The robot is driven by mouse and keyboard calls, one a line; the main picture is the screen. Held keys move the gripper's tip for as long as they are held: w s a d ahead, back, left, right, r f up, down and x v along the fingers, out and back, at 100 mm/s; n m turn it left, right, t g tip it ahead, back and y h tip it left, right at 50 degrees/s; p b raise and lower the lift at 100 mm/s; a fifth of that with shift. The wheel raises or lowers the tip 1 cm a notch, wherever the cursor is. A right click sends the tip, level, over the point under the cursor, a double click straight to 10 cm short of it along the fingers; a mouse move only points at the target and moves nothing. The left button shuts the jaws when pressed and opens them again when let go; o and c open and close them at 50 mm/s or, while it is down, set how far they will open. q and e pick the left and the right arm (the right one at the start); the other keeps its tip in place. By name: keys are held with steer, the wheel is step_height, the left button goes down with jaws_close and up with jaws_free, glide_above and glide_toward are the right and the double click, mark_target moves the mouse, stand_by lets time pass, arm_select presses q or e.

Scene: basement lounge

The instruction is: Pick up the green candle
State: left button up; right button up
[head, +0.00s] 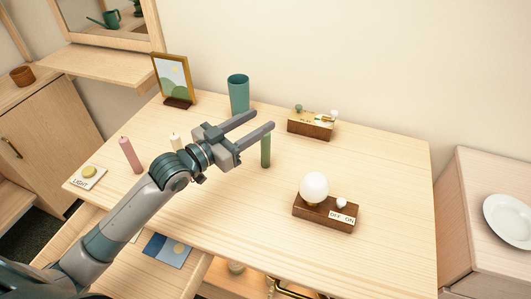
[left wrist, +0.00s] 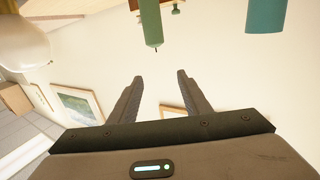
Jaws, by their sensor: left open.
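The green candle (head: 266,152) stands upright on the light wooden table, right by the fingertips of my left gripper (head: 264,119) in the head view. The nearer finger may cover its top. My left gripper is open, with nothing between its fingers. In the left wrist view, the candle (left wrist: 151,24) shows at the top, beyond the spread fingertips (left wrist: 160,76) and apart from them. My right gripper is not in view.
A teal cup (head: 238,94) stands behind my left gripper. A pink candle (head: 130,155) and a cream candle (head: 176,142) are to its left. A lamp with a round bulb (head: 314,187) stands front right, and a wooden box (head: 311,124) at the back. The table's right part is clear.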

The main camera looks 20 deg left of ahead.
mark_target(262, 143)
arm_select(q)
steer(key=shift+f, duration=0.25)
arm_select(e)
steer(key=shift+w+a+r, duration=0.1)
steer(key=shift+w+a, duration=0.15)
steer(key=shift+w, duration=0.35)
arm_select(q)
steer(key=shift+f, duration=0.15)
step_height(262, 143, down, 8)
steer(key=shift+p+x, duration=0.35)
steer(key=shift+x, duration=0.45)
steer(key=shift+w, duration=0.1)
arm_select(e)
steer(key=s, duration=0.1)
steer(key=s+d+f, duration=0.1)
steer(key=shift+s+d, duration=0.1)
steer(key=shift+s, duration=0.3)
steer(key=shift+w, duration=0.15)
